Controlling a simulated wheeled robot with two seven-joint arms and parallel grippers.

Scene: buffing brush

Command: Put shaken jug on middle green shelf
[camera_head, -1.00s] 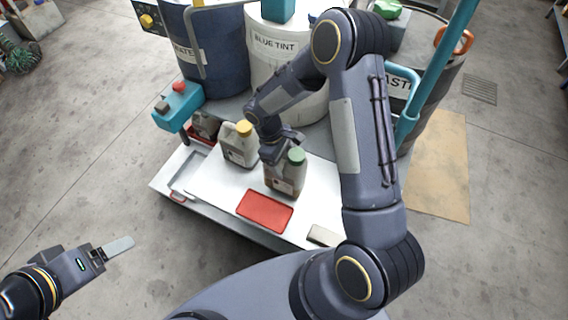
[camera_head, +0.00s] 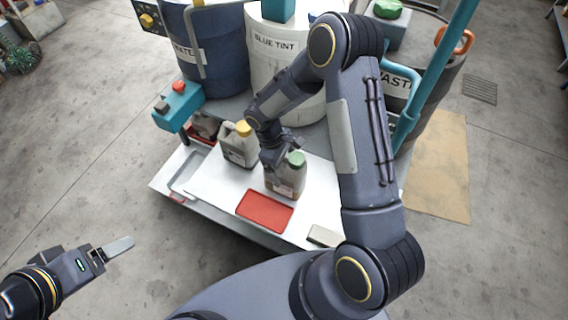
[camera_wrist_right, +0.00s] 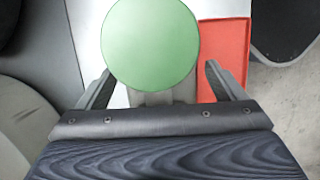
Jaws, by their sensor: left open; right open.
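A jug with a green cap (camera_head: 295,158) stands upright on the white bench top behind a red tray. Its cap fills the middle of the right wrist view (camera_wrist_right: 150,45). My right gripper (camera_wrist_right: 160,88) is open, with one finger on each side of the jug just below the cap; I cannot tell whether they touch it. A jug with a yellow cap (camera_head: 240,145) stands to its left. My left gripper (camera_head: 112,250) is open and empty over the floor at the lower left. I cannot make out a green shelf.
The red tray (camera_head: 265,210) lies in front of the green-capped jug, with a small pale block (camera_head: 322,235) to its right. Behind are a dark blue drum (camera_head: 210,50), the white "BLUE TINT" drum (camera_head: 275,75) and a waste drum (camera_head: 435,85). A teal control box (camera_head: 178,105) is at the left.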

